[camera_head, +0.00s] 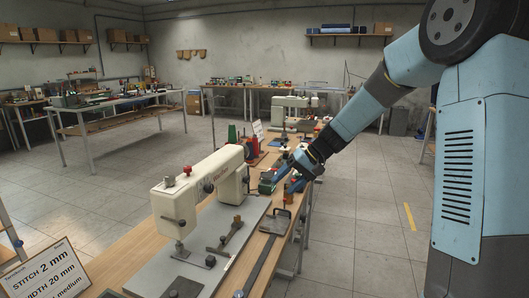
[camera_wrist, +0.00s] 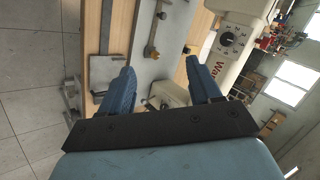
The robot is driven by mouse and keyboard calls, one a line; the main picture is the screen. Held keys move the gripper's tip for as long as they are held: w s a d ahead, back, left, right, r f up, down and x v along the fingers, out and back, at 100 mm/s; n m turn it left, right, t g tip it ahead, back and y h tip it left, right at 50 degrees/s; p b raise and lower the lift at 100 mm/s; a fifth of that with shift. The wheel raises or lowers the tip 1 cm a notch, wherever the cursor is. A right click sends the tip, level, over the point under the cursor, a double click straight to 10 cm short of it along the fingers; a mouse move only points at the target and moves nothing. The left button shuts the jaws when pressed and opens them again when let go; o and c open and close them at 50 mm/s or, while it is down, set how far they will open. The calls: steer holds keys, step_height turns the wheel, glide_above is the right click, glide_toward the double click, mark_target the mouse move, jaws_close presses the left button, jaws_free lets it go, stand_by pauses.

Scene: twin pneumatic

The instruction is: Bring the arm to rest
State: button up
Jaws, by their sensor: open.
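My arm reaches from the right over the edge of the wooden workbench in the head view. My gripper (camera_head: 272,180) is at the bench's right edge, to the right of the white sewing machine (camera_head: 210,180). In the wrist view my gripper (camera_wrist: 160,85) shows two blue fingers spread wide apart, with no object held between them. Part of the white sewing machine (camera_wrist: 235,40) with its dial lies beyond the right finger. A small cream-coloured part (camera_wrist: 168,93) shows behind the gap, partly hidden by my gripper's dark palm.
The wooden workbench (camera_head: 135,250) carries a grey plate (camera_head: 205,250), a metal bar (camera_head: 262,262), spools (camera_head: 232,133) and a second white machine (camera_head: 290,102). A sign (camera_head: 45,272) stands at lower left. Floor (camera_head: 350,215) right of the bench is clear.

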steer(key=s+d+r+t+h, duration=0.1)
steer(key=s+d+r, duration=0.3)
steer(key=s, duration=0.6)
steer(key=s+d+r+m+t+h, duration=0.1)
steer(key=s+d+r+t+h, duration=0.1)
steer(key=s+d, duration=0.5)
steer(key=s+d+r+t+h, duration=0.2)
steer(key=s+d+r+h, duration=0.3)
steer(key=s, duration=0.9)
steer(key=shift+s+d+r+m, duration=0.2)
steer(key=shift+s+r+m, duration=0.1)
steer(key=shift+m, duration=0.1)
steer(key=shift+c, duration=0.4)
